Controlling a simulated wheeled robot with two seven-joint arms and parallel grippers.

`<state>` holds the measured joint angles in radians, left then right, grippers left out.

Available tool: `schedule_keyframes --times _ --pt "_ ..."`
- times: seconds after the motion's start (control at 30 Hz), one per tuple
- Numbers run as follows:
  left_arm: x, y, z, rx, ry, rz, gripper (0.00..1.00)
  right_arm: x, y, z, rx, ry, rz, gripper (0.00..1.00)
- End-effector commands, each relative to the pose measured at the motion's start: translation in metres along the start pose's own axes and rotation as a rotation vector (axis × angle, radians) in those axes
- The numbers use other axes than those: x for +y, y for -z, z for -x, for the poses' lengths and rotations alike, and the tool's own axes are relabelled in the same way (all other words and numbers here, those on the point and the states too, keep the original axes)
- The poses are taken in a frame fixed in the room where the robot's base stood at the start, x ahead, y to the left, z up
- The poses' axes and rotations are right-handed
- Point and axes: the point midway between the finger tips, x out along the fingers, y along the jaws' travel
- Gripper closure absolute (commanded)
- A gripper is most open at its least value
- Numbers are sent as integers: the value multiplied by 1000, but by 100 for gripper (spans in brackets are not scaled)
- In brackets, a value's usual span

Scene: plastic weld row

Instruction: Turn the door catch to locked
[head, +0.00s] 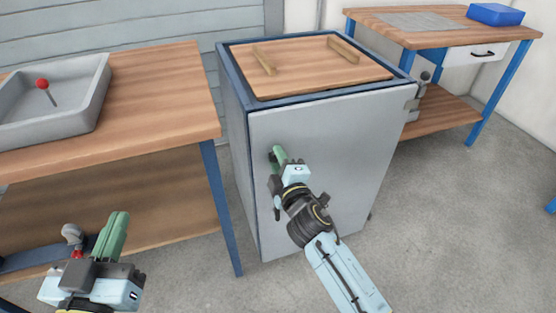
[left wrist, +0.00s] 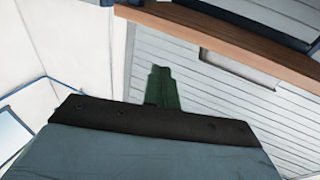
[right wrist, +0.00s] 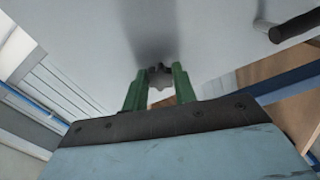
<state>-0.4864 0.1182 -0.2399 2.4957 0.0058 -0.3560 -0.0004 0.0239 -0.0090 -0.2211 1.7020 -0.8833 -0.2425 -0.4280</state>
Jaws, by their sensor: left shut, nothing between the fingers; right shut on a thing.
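The grey door (head: 345,150) of the blue-framed cabinet is closed, facing me. My right gripper (head: 277,154) reaches the door's upper left part. The right wrist view shows its two green fingers (right wrist: 160,82) on either side of a small dark catch (right wrist: 160,72) on the door, and they are shut on it. In the head view the fingers mostly hide the catch, and I cannot tell which way it is turned. My left gripper (head: 118,222) is shut and empty at the lower left, away from the cabinet; its green fingers (left wrist: 160,72) are together in the left wrist view.
A wooden workbench (head: 165,95) with a grey tray (head: 85,120) stands left of the cabinet. A wooden board (head: 315,70) with two bars lies on the cabinet top. Another bench (head: 440,30) with a blue box (head: 496,14) stands behind right.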

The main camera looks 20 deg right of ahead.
Motion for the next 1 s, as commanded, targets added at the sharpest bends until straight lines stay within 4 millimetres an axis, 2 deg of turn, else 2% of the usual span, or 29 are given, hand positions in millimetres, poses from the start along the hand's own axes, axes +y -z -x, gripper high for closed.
schedule_keyframes --times 0.07,0.1,0.23,0.53,0.67,0.77,1.0 --pt "0 0 0 0 0 0 100 0 0 0 0 0 -3 95" --pt "0 0 0 0 0 0 100 0 0 0 0 1 -3 67" --pt "0 0 0 0 0 0 100 0 0 0 0 0 -2 51" --pt "0 0 0 -1 0 0 100 0 0 1 0 1 0 51" --pt "-2 -6 0 -46 6 -3 100 0 0 9 0 1 -2 51" --pt "-6 -19 3 -127 13 -5 100 0 0 23 -1 3 -3 51" --pt "-12 -52 15 -342 30 -8 100 0 0 72 -3 4 -3 51"
